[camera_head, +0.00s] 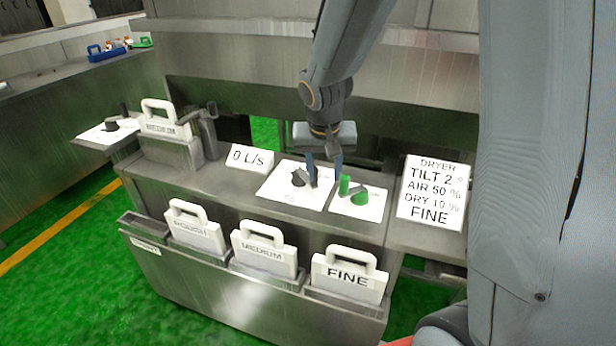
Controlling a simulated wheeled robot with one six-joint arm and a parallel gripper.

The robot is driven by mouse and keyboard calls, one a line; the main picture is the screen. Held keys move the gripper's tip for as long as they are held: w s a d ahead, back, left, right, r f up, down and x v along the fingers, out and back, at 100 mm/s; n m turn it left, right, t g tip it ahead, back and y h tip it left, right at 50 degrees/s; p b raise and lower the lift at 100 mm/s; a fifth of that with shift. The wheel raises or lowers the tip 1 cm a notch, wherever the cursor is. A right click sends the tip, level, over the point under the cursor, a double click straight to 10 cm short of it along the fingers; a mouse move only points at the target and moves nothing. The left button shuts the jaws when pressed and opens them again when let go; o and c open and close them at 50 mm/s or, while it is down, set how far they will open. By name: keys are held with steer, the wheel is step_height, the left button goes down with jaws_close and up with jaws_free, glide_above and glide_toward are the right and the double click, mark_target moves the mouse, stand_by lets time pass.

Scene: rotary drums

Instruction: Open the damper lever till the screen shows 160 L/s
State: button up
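The screen (250,158) reads "0 L/s" and stands on the steel counter, left of two white plates. A dark lever (299,178) sits on the left plate (285,195), beside the screen; the plate labels are too small to read. A green lever (360,197) with an upright green post sits on the right plate (350,211). My gripper (326,183) points down over the area between the two levers. Its fingers are apart, with the left finger close to the dark lever and the right one near the green post. I cannot tell whether either touches.
White handled plates marked ROUGH (196,231), MEDIUM (264,252) and FINE (349,281) stand in front holders. A handled plate (166,122) and another dark lever (112,123) are at left. A sign (432,190) stands right, reading tilt 2°, air 50 %, dry 10 %, fine.

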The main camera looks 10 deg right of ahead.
mark_target(306, 175)
steer(key=shift+m+t, duration=0.5)
steer(key=shift+m, duration=0.1)
steer(key=shift+w+f, duration=1.25)
steer(key=shift+w, duration=0.3)
steer(key=shift+w+f, duration=1.2)
steer(key=shift+w, duration=0.35)
steer(key=shift+w+f, duration=1.25)
steer(key=shift+w, duration=0.3)
steer(key=shift+a, duration=0.1)
jaws_close()
